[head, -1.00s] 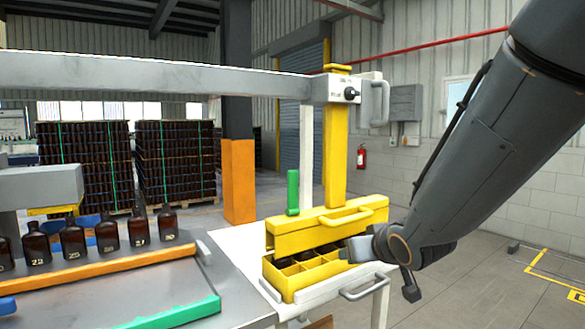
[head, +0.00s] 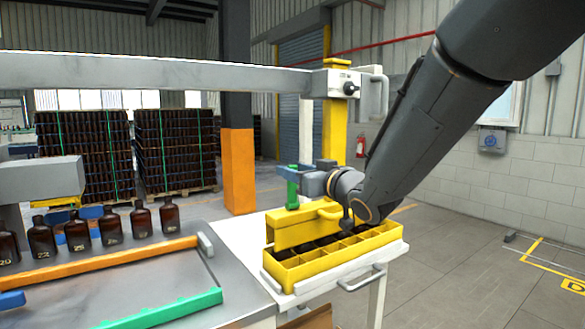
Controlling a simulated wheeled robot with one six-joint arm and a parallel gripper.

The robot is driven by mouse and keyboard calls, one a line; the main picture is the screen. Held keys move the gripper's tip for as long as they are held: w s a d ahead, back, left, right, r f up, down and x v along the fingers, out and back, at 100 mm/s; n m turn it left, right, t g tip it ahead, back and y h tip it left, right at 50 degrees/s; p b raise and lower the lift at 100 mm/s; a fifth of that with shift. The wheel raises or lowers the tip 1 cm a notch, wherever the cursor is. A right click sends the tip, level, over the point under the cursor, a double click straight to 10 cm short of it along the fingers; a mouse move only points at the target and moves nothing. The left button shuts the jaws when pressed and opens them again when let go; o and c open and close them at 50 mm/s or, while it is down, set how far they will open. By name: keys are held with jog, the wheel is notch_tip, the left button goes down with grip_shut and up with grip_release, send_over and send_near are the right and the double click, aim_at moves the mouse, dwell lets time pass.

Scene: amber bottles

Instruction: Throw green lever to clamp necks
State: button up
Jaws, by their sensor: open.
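The green lever (head: 292,190) stands upright at the back left of the yellow clamp head (head: 291,230). The clamp head hangs over a yellow divided crate (head: 330,262) with dark bottle tops in several of its cells. My gripper (head: 300,176) is at the top of the lever, above the clamp head. It is open, and its fingertips overlap the lever's upper end. I cannot tell whether they touch it. My wrist hides part of the clamp head's right side and its handle.
Several amber bottles (head: 77,235) stand in a row behind an orange rail (head: 100,262) at left. A grey beam (head: 170,75) spans above, ending at a white control box (head: 340,86). A white cart (head: 240,246) carries the crate. Floor at right is clear.

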jog(key=shift+w+a, duration=0.4)
jog(key=shift+w, duration=0.15)
grip_shut()
